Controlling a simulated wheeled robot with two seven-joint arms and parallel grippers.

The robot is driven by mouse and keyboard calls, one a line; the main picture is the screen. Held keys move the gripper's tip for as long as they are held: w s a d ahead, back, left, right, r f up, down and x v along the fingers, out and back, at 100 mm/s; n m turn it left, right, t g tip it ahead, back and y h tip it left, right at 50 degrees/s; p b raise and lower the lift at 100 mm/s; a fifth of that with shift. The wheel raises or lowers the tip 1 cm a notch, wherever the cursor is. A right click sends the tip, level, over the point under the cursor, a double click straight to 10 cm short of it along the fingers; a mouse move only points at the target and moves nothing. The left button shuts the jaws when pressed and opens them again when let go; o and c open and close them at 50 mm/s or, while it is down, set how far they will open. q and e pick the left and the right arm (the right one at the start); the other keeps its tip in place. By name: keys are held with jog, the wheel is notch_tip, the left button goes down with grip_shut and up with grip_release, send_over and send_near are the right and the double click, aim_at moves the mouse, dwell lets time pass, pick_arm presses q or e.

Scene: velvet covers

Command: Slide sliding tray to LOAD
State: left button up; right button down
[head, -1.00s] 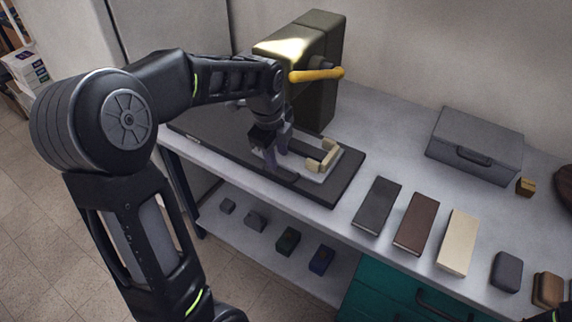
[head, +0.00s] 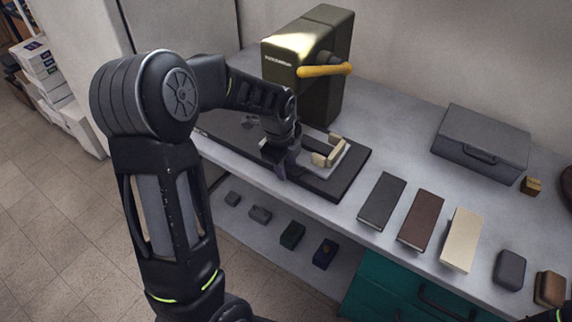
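The sliding tray (head: 345,163) is a small light plate with beige blocks (head: 331,153) on it. It lies at the right part of a long dark base (head: 347,186) on the bench, in front of an olive-green press (head: 291,62) with a yellow handle (head: 325,70). My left gripper (head: 283,172) points down at the tray's left end, low over the base. Its fingers are dark and overlap the base, so I cannot tell whether they touch the tray or how far apart they are. The wrist hides the tray's left part. No LOAD marking is readable.
Black, brown and cream books (head: 461,239) lie on the bench right of the base. A grey case (head: 482,143) stands behind them. Small dark items (head: 324,254) sit on the shelf below. Teal drawers (head: 400,294) are under the bench. The bench between base and case is clear.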

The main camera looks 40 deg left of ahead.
pick_arm(q)
grip_shut()
dwell(0.3)
dwell(1.1)
